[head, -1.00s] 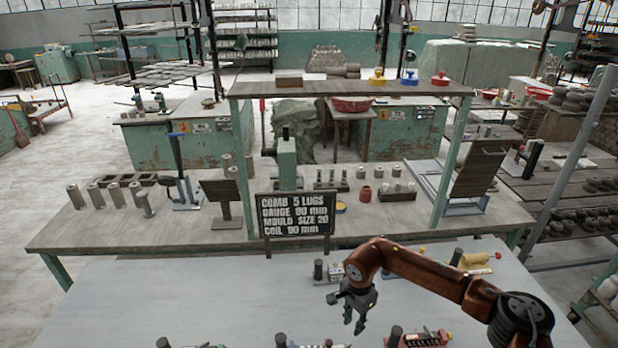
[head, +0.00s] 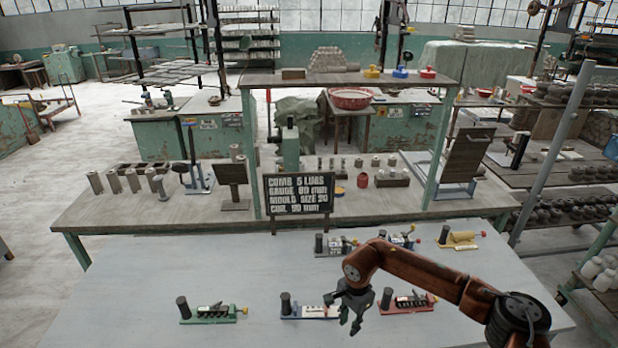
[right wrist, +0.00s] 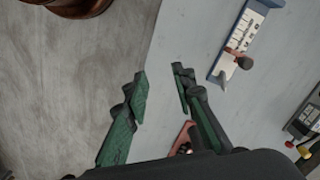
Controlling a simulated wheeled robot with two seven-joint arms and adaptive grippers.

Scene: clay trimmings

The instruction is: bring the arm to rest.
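My right arm reaches in from the lower right in the head view, over the grey table. Its gripper (head: 352,314) hangs fingers down between the blue-based tool (head: 309,311) and the red-based tool (head: 408,303). In the right wrist view the two green-padded fingers (right wrist: 158,96) stand apart with nothing between them. Below them is the table edge with floor beyond. The blue-based tool (right wrist: 240,48) also shows there, apart from the fingers. My left gripper is in no view.
On the grey table (head: 160,270) are also a green tool (head: 213,313), a grey tool (head: 335,244) and a yellow tool (head: 459,239). A workbench (head: 110,210) with cylinders stands behind.

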